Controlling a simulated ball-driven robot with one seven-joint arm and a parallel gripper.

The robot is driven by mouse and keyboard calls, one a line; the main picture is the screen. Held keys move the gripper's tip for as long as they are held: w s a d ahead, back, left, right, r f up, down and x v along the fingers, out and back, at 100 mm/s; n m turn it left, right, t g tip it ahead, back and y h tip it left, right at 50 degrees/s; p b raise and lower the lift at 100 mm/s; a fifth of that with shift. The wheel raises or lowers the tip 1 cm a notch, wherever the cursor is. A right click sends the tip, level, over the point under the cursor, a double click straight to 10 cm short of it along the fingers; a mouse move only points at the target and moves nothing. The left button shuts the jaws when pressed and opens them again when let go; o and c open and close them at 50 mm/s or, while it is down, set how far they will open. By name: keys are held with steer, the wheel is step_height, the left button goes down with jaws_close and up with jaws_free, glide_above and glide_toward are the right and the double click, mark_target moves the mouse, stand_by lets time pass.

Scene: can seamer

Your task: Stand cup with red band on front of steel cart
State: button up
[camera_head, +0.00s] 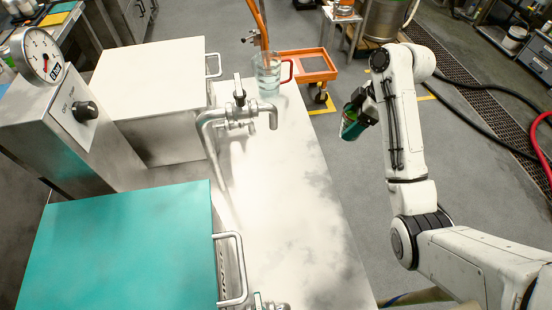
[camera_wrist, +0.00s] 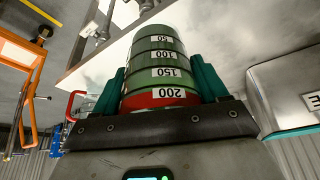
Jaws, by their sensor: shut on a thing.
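A green cup (camera_wrist: 160,60) with white number labels and a red band (camera_wrist: 160,97) fills the middle of the wrist view. The band is at the end nearest my palm. My gripper (camera_wrist: 160,78) is shut on the cup, with a teal finger on each side. In the head view my gripper (camera_head: 352,122) holds the cup in the air, right of the steel worktop and over the grey floor. The cup looks tilted there and is partly hidden by the gripper. I cannot tell for sure which surface is the steel cart; a small steel stand (camera_head: 346,22) is at the back.
A clear mug with a red handle (camera_head: 268,74) stands at the far end of the worktop (camera_head: 290,220), by metal pipes and a tap (camera_head: 238,120). An orange trolley (camera_head: 306,66) stands behind it. Black and red hoses lie on the floor at right.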

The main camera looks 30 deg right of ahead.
steer(key=w+a+f+b, duration=0.1)
steer(key=w+a+f, duration=0.1)
steer(key=w+f, duration=0.1)
steer(key=w+a+f+b, duration=0.1)
steer(key=w+a+f, duration=0.2)
steer(key=w, duration=0.1)
steer(key=w+a+f+b, duration=0.2)
steer(key=w+f, duration=0.1)
steer(key=w, duration=0.1)
steer(key=shift+w+a+f, duration=0.3)
steer(key=shift+a, duration=0.1)
steer(key=shift+a+f, duration=0.1)
steer(key=shift+f, duration=1.55)
steer(key=shift+f, duration=0.15)
steer(key=o, duration=1.3)
